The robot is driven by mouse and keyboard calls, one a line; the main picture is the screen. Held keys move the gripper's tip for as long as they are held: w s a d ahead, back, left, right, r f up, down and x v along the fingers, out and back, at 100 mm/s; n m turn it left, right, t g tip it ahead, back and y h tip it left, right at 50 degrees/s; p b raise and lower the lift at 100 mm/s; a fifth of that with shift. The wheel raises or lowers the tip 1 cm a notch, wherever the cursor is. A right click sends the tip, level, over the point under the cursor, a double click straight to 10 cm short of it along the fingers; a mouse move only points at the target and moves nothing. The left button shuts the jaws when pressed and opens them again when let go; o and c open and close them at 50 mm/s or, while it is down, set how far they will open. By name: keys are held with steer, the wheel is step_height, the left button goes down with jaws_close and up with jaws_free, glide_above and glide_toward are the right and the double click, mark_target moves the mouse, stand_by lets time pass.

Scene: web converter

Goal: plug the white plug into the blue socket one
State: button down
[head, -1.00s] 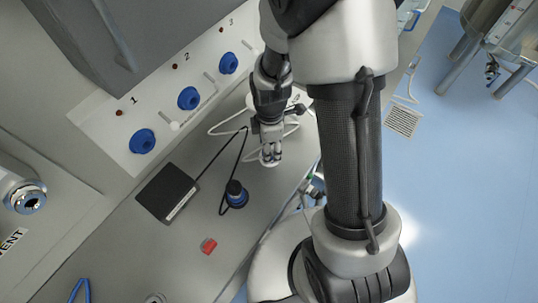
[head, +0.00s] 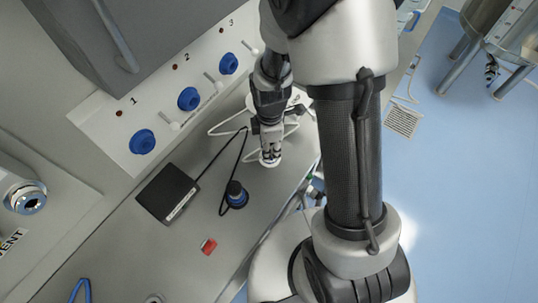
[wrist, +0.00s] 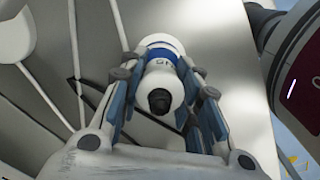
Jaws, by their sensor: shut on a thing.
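My gripper (head: 270,150) is shut on the white plug (head: 270,160) above the grey bench. In the wrist view the white plug (wrist: 158,88) sits between the two fingers, with a blue band and a dark tip facing the camera. Blue socket one (head: 143,141) is on the sloped white panel at the left, under the number 1. The plug is well to the right of it and apart from it. The arm hides part of the bench behind the gripper.
Blue sockets two (head: 188,98) and three (head: 229,63) are farther along the panel, with small levers beside the sockets. White cable lies near the gripper.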

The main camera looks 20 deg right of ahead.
steer(key=shift+r+p, duration=3)
steer(key=shift+r, duration=0.95)
steer(key=shift+f, duration=0.1)
steer(key=m+b, duration=0.1)
steer(key=m, duration=0.1)
steer(key=w+f+m+b, duration=0.1)
steer(key=shift+w+m, duration=0.15)
steer(key=shift+m, duration=0.25)
steer(key=m+b, duration=0.1)
steer(key=w+m+b, duration=0.1)
steer(key=m, duration=0.1)
steer(key=shift+f+m, duration=0.2)
steer(key=shift+m, duration=0.1)
steer(key=m+b, duration=0.1)
steer(key=m, duration=0.2)
steer(key=w+m+b, duration=0.1)
steer(key=m, duration=0.2)
steer(key=w+m+b, duration=0.1)
steer(key=m, duration=0.1)
steer(key=shift+f+m, duration=0.25)
steer(key=shift+m, duration=0.15)
